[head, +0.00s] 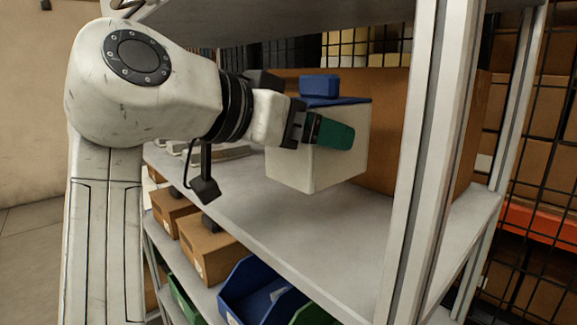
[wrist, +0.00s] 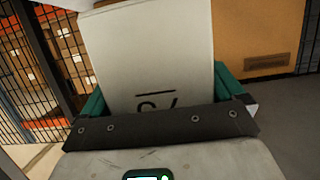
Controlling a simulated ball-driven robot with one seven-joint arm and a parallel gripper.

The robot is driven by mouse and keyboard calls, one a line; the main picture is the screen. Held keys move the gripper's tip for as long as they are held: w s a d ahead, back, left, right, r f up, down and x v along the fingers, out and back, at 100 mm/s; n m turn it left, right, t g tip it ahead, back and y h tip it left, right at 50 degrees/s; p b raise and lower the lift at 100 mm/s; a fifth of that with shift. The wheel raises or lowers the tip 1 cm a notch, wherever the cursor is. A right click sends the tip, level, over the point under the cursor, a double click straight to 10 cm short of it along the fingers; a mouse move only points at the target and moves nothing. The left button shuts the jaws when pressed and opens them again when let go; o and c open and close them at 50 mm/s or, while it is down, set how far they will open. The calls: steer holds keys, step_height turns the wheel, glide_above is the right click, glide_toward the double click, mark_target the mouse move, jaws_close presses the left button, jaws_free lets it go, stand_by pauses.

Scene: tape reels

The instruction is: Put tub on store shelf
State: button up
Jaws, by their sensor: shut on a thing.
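A white tub (head: 322,155) with a blue lid (head: 338,101) and a blue block-shaped handle on top is at the grey shelf (head: 290,222). My gripper (head: 333,135) is shut on the tub, with a green finger along its near side. In the wrist view the tub (wrist: 150,55) fills the space between the two green fingers (wrist: 160,100), and dark marks show low on its face. The tub looks upright. I cannot tell whether its base touches the shelf.
A large brown carton (head: 389,125) stands right behind the tub. A grey upright post (head: 430,150) rises at the front right. Cardboard boxes (head: 205,248) and a blue bin (head: 250,290) sit on the shelf below. The shelf front is bare.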

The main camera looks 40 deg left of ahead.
mark_target(289, 181)
steer(key=shift+f+p, duration=0.45)
steer(key=shift+f, duration=2.95)
steer(key=shift+f, duration=0.15)
steer(key=o, duration=0.7)
steer(key=b+v, duration=0.2)
steer(key=v, duration=1)
